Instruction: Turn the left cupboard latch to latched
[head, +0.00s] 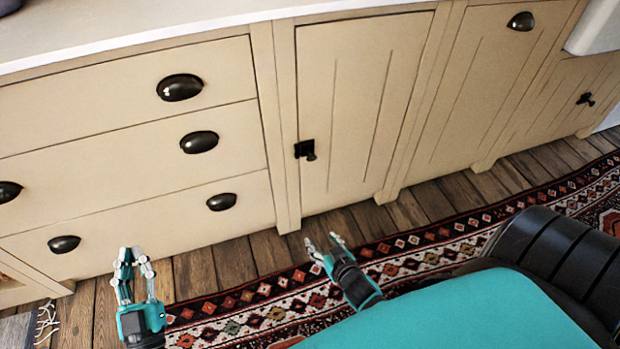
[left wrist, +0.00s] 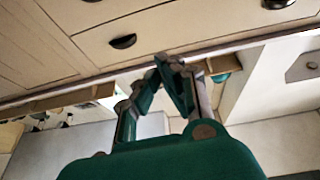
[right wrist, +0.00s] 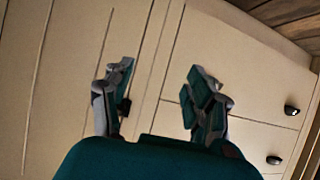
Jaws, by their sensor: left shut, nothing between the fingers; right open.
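The left cupboard latch (head: 305,149) is a small black piece at the left edge of a cream plank door (head: 350,110). Its plate reaches across toward the frame post, and a short knob shows at its lower right. I cannot tell its exact turn. My right gripper (head: 322,241) is open and empty, below the latch and apart from it. In the right wrist view a dark piece, probably the latch (right wrist: 125,107), is partly hidden behind the left finger of my right gripper (right wrist: 160,70). My left gripper (head: 134,256) is shut and empty, before the drawers at lower left.
A second black latch (head: 586,99) sits on a door at far right. Drawers with dark cup handles (head: 180,88) fill the left, below a white worktop (head: 120,30). A patterned rug (head: 250,305) lies on the wooden floor.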

